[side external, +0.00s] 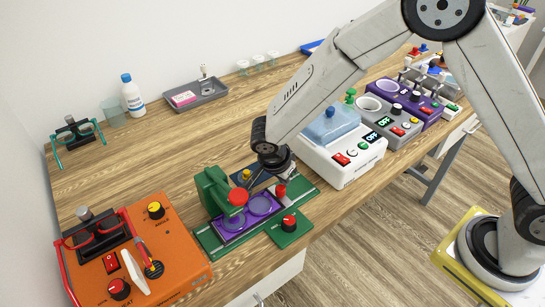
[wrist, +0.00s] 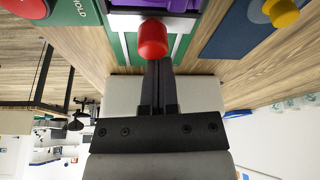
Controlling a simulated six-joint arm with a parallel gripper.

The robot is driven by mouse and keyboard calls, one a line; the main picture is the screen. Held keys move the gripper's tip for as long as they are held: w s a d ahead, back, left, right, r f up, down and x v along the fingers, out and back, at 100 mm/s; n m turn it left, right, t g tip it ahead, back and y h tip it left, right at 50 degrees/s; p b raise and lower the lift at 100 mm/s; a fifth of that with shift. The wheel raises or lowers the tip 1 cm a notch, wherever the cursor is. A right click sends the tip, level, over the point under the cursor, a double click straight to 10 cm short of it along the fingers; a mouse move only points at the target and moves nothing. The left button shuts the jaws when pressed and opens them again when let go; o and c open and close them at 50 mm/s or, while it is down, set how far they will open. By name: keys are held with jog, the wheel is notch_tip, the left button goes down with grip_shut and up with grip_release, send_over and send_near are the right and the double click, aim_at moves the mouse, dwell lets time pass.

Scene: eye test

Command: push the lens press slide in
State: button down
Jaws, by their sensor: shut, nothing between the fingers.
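The lens press (side external: 212,190) is green with a large red button on its head, on a green base with pale rails. Its purple slide (side external: 219,235) carries two round purple lenses, one near the head and one toward the knob end. A red knob (side external: 281,190) stands at the slide's right end. My gripper (side external: 279,181) is shut and empty at that knob, on the side away from the press head. In the wrist view the shut black fingers (wrist: 158,62) point at the red knob (wrist: 152,38); whether they touch it I cannot tell. The slide's purple edge (wrist: 180,5) shows beyond.
A green plate with a red dial (side external: 289,223) lies in front of the rails. A dark blue panel with a yellow knob (side external: 246,175) lies behind. An orange box (side external: 175,240) stands left, a white machine (side external: 345,165) right. The table's front edge is close.

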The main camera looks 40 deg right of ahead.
jog(key=shift+a+r, duration=0.1)
jog(key=shift+a, duration=0.05)
jog(key=shift+r, duration=1.45)
jog(key=s+d+r, duration=0.3)
jog(key=s+r, duration=0.7)
jog(key=s, duration=0.3)
jog(key=shift+s+d, duration=0.3)
jog(key=shift+d, duration=0.05)
jog(key=shift+d+f, duration=0.15)
